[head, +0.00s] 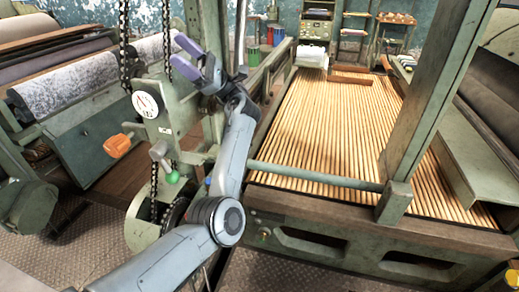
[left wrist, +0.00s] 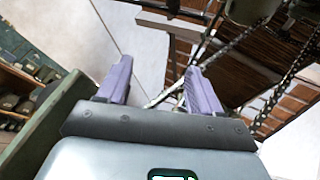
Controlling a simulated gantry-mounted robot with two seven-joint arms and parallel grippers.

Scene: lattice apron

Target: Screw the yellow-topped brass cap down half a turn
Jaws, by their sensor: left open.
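A small yellow-topped piece (head: 512,277) shows at the bottom right corner of the head view, cut off by the frame edge. I cannot tell for certain that it is the brass cap, and no brass shows clearly. My left gripper (head: 180,55) is raised at the upper left centre of the head view, far from that piece. Its two purple fingers stand apart with nothing between them. The left wrist view also shows the open fingers (left wrist: 158,78), pointing up toward the ceiling and hanging chains. My right gripper is not in view.
A green machine post with chains, a round dial (head: 146,103), an orange handle (head: 117,146) and a green knob (head: 173,177) stands beside my left arm. A slatted wooden bed (head: 325,120) fills the right centre, crossed by a green bar (head: 315,176) and a slanted post (head: 435,95).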

